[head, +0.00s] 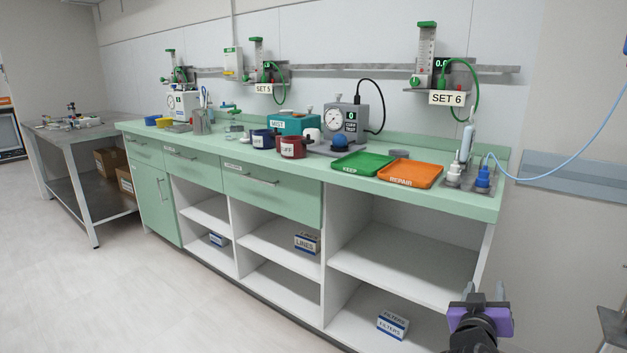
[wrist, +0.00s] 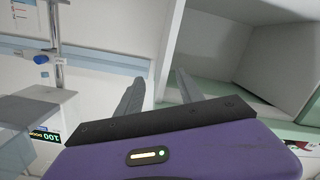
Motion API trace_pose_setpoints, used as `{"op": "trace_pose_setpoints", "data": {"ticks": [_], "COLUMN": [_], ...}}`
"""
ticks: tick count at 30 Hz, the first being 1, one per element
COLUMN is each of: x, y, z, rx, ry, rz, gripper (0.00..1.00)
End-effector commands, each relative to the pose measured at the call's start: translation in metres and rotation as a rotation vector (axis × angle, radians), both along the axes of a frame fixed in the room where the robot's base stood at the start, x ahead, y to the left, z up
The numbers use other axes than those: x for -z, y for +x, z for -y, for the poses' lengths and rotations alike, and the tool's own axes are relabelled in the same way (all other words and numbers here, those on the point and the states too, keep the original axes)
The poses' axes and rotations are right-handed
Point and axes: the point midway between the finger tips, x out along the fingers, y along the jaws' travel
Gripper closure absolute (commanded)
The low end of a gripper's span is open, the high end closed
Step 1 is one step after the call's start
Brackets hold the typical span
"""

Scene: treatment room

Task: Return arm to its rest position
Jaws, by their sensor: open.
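My gripper (head: 484,296) shows at the lower right of the head view, in front of the right end of the green counter (head: 470,203). Its body is purple and black. In the wrist view, my gripper (wrist: 160,90) has its two grey fingers apart with nothing between them. The fingers point toward a white wall panel and the pale edge of a shelf unit. No object touches the fingers in either view. Most of my arm is outside the head view.
A green tray (head: 362,163) and an orange tray (head: 410,173) lie on the counter. A FILTERS box (head: 392,325) sits on the low shelf left of my gripper. A grey stand (head: 612,325) is at the right edge. The floor (head: 130,300) at left is clear.

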Motion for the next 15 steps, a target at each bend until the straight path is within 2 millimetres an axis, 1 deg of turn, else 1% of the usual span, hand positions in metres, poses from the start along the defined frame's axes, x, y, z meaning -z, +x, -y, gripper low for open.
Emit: {"op": "trace_pose_setpoints", "data": {"ticks": [1,3,5,6,8,9,11,12,14,15], "x": [0.017,0.033,0.045,0.052,0.06,0.064,0.07,0.072,0.075,0.076], "y": [-0.014,-0.03,-0.047,-0.059,-0.078,-0.092,-0.114,-0.129,-0.152,-0.168], "z": [-0.015,-0.035,-0.052,-0.063,-0.079,-0.089,-0.104,-0.113,-0.126,-0.134], "rx": [-0.06,-0.142,-0.206,-0.247,-0.303,-0.338,-0.387,-0.417,-0.459,-0.484], "ry": [0.0,0.003,0.006,0.011,0.017,0.023,0.035,0.041,0.055,0.066], "rz": [-0.001,0.01,0.022,0.029,0.044,0.055,0.072,0.084,0.102,0.113], "gripper": [0.56,0.56,0.56,0.56,0.56,0.56,0.56,0.56,0.56,0.56]}}
